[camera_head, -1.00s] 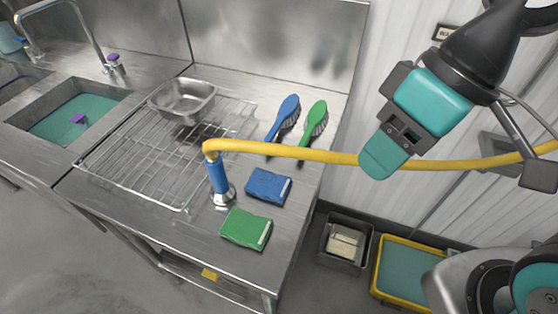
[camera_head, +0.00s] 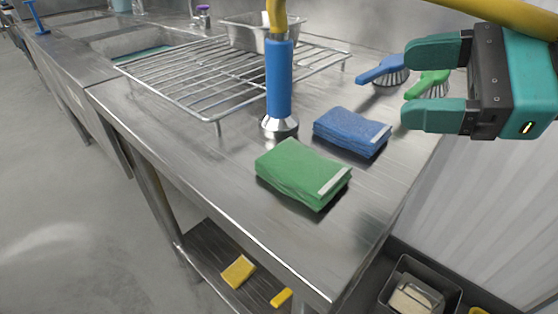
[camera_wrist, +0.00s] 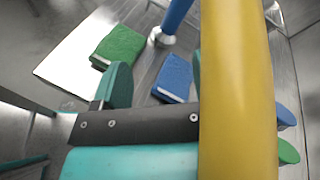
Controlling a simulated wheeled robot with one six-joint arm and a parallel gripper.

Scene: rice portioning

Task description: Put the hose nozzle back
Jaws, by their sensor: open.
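The hose nozzle (camera_head: 279,80) has a blue grip and a flared silver head. It stands upright, head down, on the steel counter (camera_head: 217,172). A yellow hose (camera_head: 276,14) rises from its top and leaves the picture; a yellow length (camera_head: 505,14) also runs above my gripper. In the wrist view the nozzle (camera_wrist: 176,16) is at the top, and the hose (camera_wrist: 237,90) crosses close to the camera, hiding part of the view. My gripper (camera_head: 408,84) is open and empty, right of the nozzle and apart from it, its teal fingers pointing left.
A green cloth (camera_head: 300,172) and a blue cloth (camera_head: 350,130) lie by the nozzle. A wire rack (camera_head: 205,80) and metal pan (camera_head: 245,36) stand behind. Blue (camera_head: 388,72) and green (camera_head: 430,82) brushes lie near the wall. A grey bin (camera_head: 440,285) is below right.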

